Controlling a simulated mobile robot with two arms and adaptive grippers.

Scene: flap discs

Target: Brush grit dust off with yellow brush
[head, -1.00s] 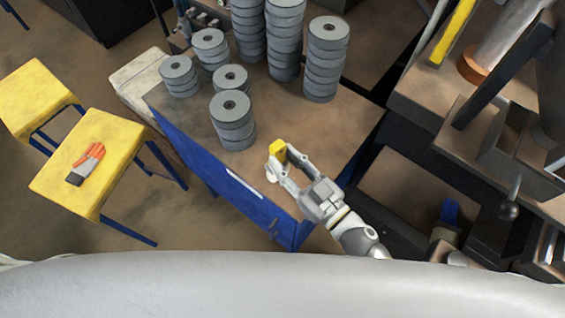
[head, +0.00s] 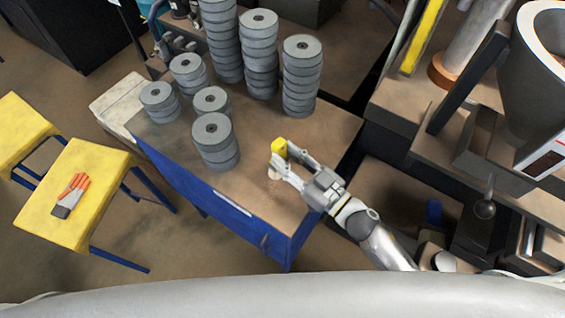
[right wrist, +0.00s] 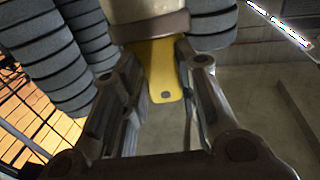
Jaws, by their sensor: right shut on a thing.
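My right gripper (head: 286,164) is shut on the yellow brush (head: 279,147) over the front right part of the table (head: 262,205). In the right wrist view the brush's yellow handle (right wrist: 164,75) is between the fingers (right wrist: 158,100), with a brown and tan part beyond it. Stacks of grey flap discs (head: 215,142) stand on the table, left of and behind the gripper. A small pale patch lies below the gripper; I cannot tell whether it is dust. My left gripper is out of view.
Two yellow stools (head: 85,205) stand at the left, the nearer with an orange and grey glove (head: 70,196) on it. Machinery with a large grey funnel (head: 535,75) stands at the right. The table's front right corner is bare.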

